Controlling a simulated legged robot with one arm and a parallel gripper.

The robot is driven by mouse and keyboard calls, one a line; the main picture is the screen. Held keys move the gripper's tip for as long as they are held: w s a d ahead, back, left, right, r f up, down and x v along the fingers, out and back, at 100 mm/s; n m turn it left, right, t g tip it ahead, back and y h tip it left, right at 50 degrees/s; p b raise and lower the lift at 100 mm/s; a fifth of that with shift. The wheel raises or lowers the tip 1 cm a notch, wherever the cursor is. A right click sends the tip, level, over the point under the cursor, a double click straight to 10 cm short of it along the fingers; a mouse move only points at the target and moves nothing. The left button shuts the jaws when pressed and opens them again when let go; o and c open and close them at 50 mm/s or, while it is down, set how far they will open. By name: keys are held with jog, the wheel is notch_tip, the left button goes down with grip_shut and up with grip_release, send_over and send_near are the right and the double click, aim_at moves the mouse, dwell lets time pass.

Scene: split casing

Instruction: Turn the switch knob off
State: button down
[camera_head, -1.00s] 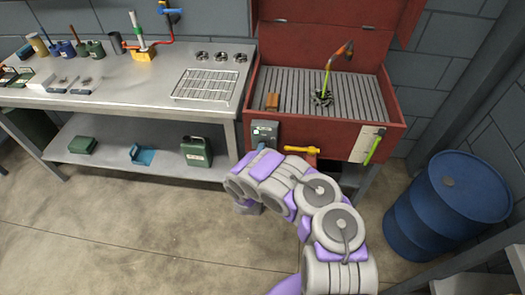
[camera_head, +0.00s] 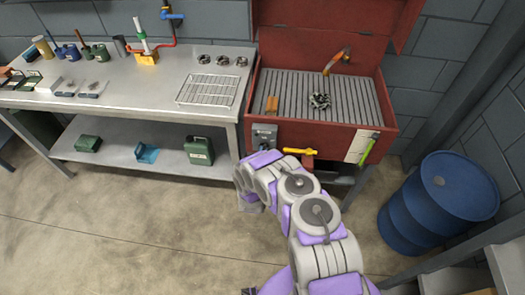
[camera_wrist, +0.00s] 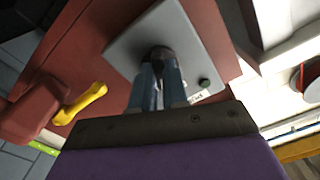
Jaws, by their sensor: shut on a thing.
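The switch is a grey plate (camera_head: 265,130) on the left of the red washer cabinet's front. In the wrist view, the grey plate (camera_wrist: 203,43) fills the upper middle, with a dark round knob (camera_wrist: 161,51) standing out of it. My gripper (camera_wrist: 159,72) has its blue-grey fingers shut on the knob, one on each side. The knob's pointer and most of its face are hidden by the fingers. In the head view, my arm covers the knob and fingertips.
A yellow handle (camera_head: 300,151) sticks out right of the switch; it also shows in the wrist view (camera_wrist: 82,103). The red cabinet (camera_head: 330,133) holds a dark gear-like part (camera_head: 319,101) under an orange nozzle (camera_head: 337,62). A blue barrel (camera_head: 440,205) stands right.

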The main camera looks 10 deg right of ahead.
jog(key=n, duration=0.5)
jog(key=shift+f, duration=0.15)
dwell(0.4)
jog(key=c, duration=1.1)
grip_release()
jog(key=shift+c, duration=0.2)
jog(key=p+v, duration=0.4)
jog(key=v, duration=1.3)
jog(key=shift+s+p, duration=0.15)
jog(key=shift+p, duration=0.25)
jog(key=shift+a, duration=0.1)
